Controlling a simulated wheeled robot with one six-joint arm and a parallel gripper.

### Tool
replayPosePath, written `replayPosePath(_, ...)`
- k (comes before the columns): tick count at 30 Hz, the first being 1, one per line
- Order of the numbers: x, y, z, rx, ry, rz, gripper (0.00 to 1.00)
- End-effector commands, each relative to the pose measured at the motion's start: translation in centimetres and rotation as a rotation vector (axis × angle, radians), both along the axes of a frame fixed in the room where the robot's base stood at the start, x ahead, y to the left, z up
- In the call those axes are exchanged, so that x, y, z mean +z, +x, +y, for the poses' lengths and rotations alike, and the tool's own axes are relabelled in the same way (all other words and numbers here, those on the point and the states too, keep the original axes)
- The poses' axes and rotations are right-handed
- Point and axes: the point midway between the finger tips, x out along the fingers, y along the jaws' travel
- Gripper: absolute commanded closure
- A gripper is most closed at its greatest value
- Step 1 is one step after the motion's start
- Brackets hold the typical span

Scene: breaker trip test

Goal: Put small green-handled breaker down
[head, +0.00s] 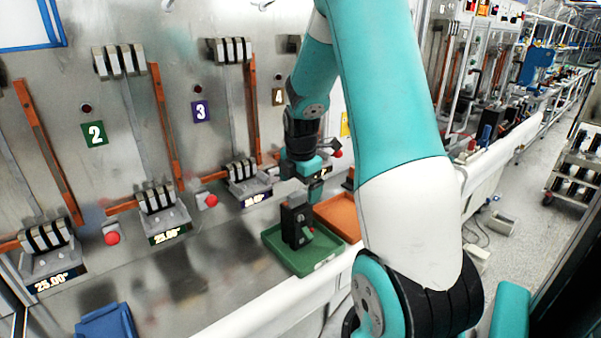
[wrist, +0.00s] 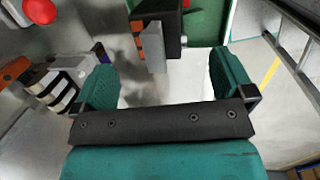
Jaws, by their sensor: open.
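My gripper (head: 312,190) is just above the breaker in the head view. In the wrist view my gripper (wrist: 165,78) has its two teal fingers wide apart with nothing between them. The breaker is beyond the fingertips, apart from them.
An orange tray (head: 340,217) adjoins the green tray on the right. Several breakers are mounted along the metal panel, with red buttons (head: 111,238) between them. A blue tray (head: 106,322) lies at the front left. The metal bench between is clear.

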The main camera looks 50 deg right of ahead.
Motion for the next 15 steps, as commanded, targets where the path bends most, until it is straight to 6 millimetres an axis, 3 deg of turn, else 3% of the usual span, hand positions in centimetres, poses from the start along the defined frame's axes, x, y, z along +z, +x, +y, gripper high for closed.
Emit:
replayPosePath(6, 4.1, -0.5, 0.5, 0.000, -0.003, -0.003, 0.00)
replayPosePath(15, 6.1, -0.7, 0.9, -0.001, 0.002, 0.000, 0.00)
